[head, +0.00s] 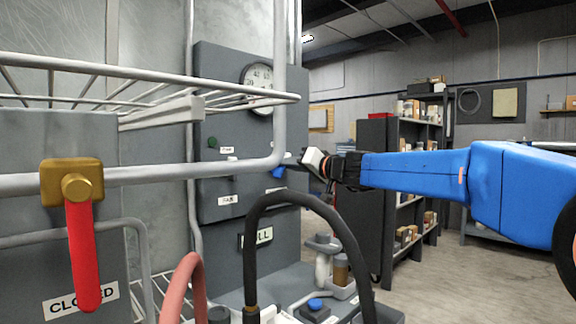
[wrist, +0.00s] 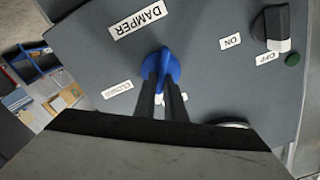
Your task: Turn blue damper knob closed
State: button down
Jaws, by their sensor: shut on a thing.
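The blue damper knob (wrist: 160,70) is in the upper middle of the wrist view, on a grey panel under a DAMPER label (wrist: 138,20). A CLOSED label (wrist: 118,89) is to its lower left. Another label by the fingers is mostly hidden. My gripper (wrist: 163,88) has both fingers shut on the knob. In the head view my gripper (head: 290,162) reaches in from the right to the panel, and a bit of the blue knob (head: 279,172) shows there. The knob's exact pointing is hard to read.
A black switch (wrist: 271,27) with ON and OFF labels and a green button (wrist: 292,60) are right of the knob. In the head view a grey pipe (head: 150,175) with a red valve handle (head: 82,255) crosses the left. A black hose (head: 300,200) arches below my gripper.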

jog(key=m, duration=1.1)
jog(key=shift+w+d+f, duration=0.15)
jog(key=shift+f, duration=0.25)
jog(key=shift+m, duration=0.4)
jog(key=c, duration=1.8)
grip_release()
jog(key=v, duration=1.7)
jog(key=shift+d, duration=0.15)
